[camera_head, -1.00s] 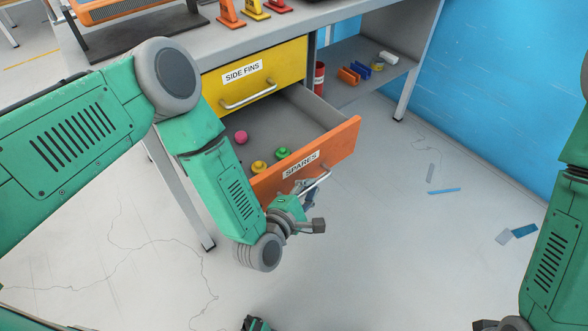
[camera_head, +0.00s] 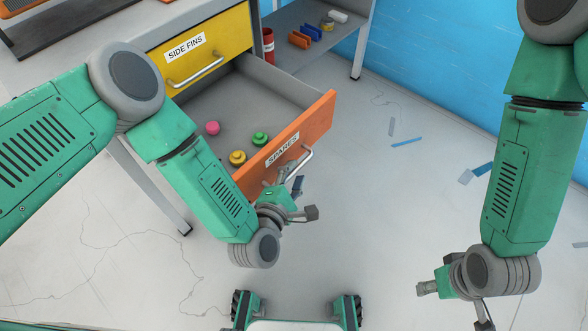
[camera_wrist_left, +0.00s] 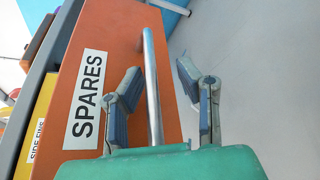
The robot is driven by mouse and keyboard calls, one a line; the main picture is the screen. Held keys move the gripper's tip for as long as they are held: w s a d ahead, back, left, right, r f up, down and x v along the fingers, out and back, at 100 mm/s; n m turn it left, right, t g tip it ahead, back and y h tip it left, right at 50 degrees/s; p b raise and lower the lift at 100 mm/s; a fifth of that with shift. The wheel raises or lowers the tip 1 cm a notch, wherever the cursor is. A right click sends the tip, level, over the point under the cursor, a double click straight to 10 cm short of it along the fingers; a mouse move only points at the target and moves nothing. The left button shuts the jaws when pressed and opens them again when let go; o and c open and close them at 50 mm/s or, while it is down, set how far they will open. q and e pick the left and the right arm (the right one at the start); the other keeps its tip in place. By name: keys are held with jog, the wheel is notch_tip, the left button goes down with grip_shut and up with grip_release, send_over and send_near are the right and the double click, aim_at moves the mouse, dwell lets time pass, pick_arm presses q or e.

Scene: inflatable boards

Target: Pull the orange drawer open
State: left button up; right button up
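The orange drawer (camera_head: 300,138), labelled SPARES, stands well out from the grey workbench, with its inside visible. Its silver bar handle (camera_head: 305,160) is on the front face. My left gripper (camera_head: 292,184) is at the handle. In the left wrist view, the orange front (camera_wrist_left: 110,30) fills the left half, and the handle (camera_wrist_left: 152,90) runs between the two fingers of my left gripper (camera_wrist_left: 158,78). The fingers are spread, one on each side of the bar, with visible gaps. My right gripper (camera_head: 455,305) hangs empty at the lower right, fingers apart, away from the drawer.
A pink piece (camera_head: 212,128), a yellow piece (camera_head: 237,158) and a green piece (camera_head: 260,138) lie in the drawer. The yellow SIDE FINS drawer (camera_head: 200,45) above is shut. A bench leg (camera_head: 150,185) stands left of my left forearm. Flat scraps (camera_head: 470,175) lie on the otherwise open floor.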

pick_arm(q)
jog(key=shift+w+r, duration=0.1)
jog(key=shift+w, duration=0.05)
jog(key=shift+r, duration=0.1)
jog(key=shift+s+a, duration=0.1)
jog(key=shift+s, duration=0.15)
jog(key=v, duration=1.1)
jog(key=shift+s, duration=0.25)
